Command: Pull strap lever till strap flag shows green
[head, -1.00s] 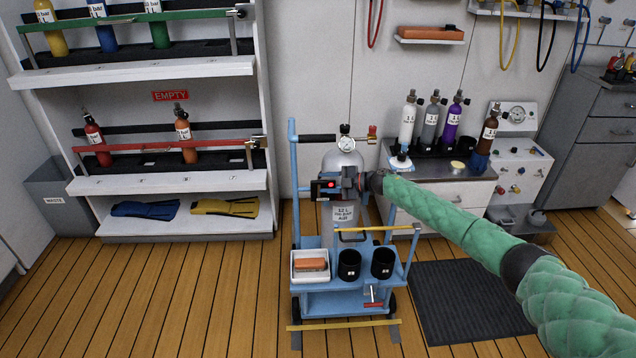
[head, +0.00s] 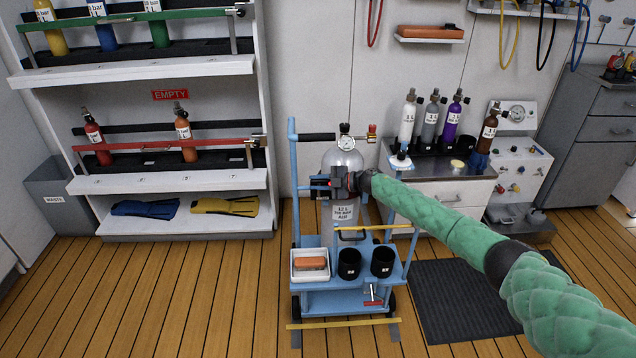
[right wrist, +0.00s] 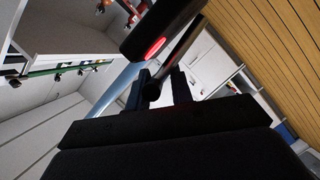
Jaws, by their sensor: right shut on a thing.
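A silver cylinder (head: 343,162) with a white label and a gauge on top stands upright on the blue cart (head: 314,243). The strap flag (head: 331,183) is a small red spot on the dark strap part at the cylinder's front. It also shows red in the right wrist view (right wrist: 155,47). My right gripper (head: 340,181) is in front of the cylinder, shut on a dark bar, the strap lever (right wrist: 154,90), which it mostly hides in the head view. The fingers show around the lever in the right wrist view (right wrist: 158,88). My left gripper is out of view.
The cart carries a white tray (head: 294,272) with an orange item and two black cups (head: 349,264). A bottle rack (head: 160,182) stands left. A bench (head: 440,186) with several small bottles stands right. The wooden floor in front of the rack is clear.

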